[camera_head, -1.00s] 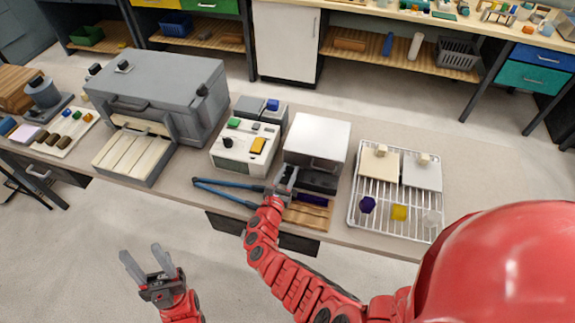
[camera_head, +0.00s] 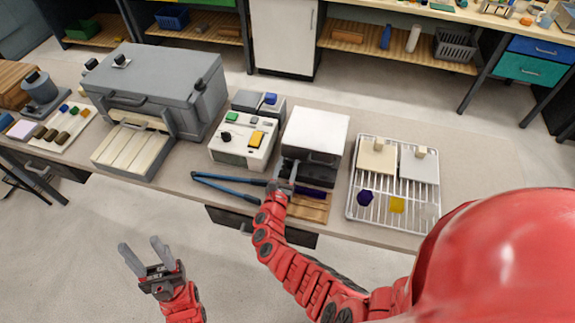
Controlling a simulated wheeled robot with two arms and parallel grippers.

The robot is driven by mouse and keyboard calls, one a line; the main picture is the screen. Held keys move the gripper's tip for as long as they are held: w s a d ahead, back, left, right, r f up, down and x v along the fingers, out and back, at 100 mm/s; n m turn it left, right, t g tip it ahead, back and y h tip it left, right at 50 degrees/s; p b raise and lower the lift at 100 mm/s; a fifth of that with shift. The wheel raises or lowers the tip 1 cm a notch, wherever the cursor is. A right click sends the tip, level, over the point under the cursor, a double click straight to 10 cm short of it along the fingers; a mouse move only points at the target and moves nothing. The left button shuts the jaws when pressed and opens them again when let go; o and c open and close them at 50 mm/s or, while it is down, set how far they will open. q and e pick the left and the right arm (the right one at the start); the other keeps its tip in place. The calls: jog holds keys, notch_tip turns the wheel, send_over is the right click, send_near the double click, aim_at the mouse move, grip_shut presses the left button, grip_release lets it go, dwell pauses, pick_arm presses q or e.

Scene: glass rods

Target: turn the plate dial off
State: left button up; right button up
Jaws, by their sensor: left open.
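A cream control box (camera_head: 243,141) stands mid-bench with a black dial (camera_head: 226,136), a green button and a yellow switch on its top. I cannot tell which of these is the plate dial. My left gripper (camera_head: 143,254) is open and empty, in front of the bench over the floor. My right gripper (camera_head: 282,185) is at the bench's front, by the blue long-handled tongs (camera_head: 228,180) and below the small white oven (camera_head: 316,133); its jaws are too small and covered to read.
A wire rack (camera_head: 354,180) at the right holds two plates, a purple piece and a yellow piece. A large grey furnace (camera_head: 160,75) stands at the left.

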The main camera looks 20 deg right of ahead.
jog(key=shift+s+a, duration=0.3)
jog(key=shift+s, duration=0.05)
jog(key=b+v, duration=0.3)
jog(key=v, duration=1.3)
jog(key=shift+s, duration=0.25)
jog(key=shift+a+f, duration=0.1)
